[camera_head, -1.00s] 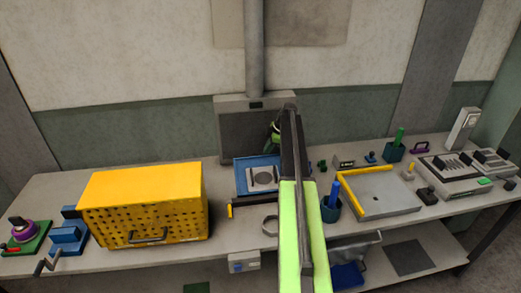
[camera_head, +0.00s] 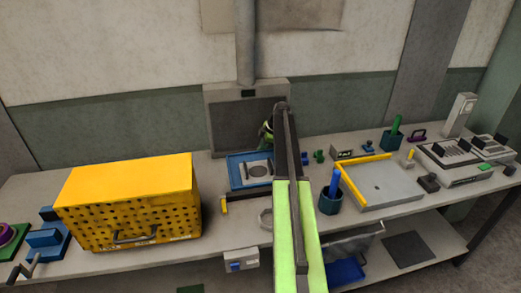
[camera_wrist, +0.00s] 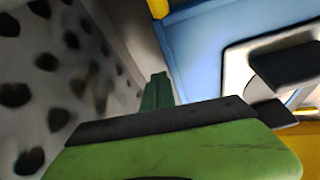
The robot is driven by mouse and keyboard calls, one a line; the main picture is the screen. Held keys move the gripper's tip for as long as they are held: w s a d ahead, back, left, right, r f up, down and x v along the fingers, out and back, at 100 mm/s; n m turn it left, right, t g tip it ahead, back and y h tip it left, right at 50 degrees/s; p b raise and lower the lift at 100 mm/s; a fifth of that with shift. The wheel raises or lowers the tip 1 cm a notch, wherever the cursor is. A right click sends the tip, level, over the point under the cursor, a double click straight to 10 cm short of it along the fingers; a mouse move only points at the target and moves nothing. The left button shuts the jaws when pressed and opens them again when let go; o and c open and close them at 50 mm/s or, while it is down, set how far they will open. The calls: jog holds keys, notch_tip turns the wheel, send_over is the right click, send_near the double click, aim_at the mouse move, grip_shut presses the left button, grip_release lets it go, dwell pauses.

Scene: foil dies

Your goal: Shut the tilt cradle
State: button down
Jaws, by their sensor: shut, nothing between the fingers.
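The tilt cradle, as far as I can tell, is the blue frame (camera_head: 236,180) at the back middle of the bench, with a grey plate and round disc on it. It also shows as a blue surface in the wrist view (camera_wrist: 205,55), close by at upper right. I cannot tell its exact tilt. My gripper (camera_head: 267,130), green and dark, is shut and empty, above the cradle's back right side, partly hidden by my arm. In the wrist view my gripper (camera_wrist: 157,92) fills the lower middle. No contact with the cradle is clearly visible.
A grey panelled hood (camera_head: 220,135) stands behind the cradle. A yellow perforated box (camera_head: 125,180) is at left.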

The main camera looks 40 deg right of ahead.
jog(key=shift+w+a+f, duration=0.1)
jog(key=shift+w+f, duration=0.05)
jog(key=shift+f, duration=0.05)
dwell(0.6)
dwell(1.0)
jog(key=p+v, duration=1.6)
jog(key=v, duration=0.1)
jog(key=shift+r, duration=0.2)
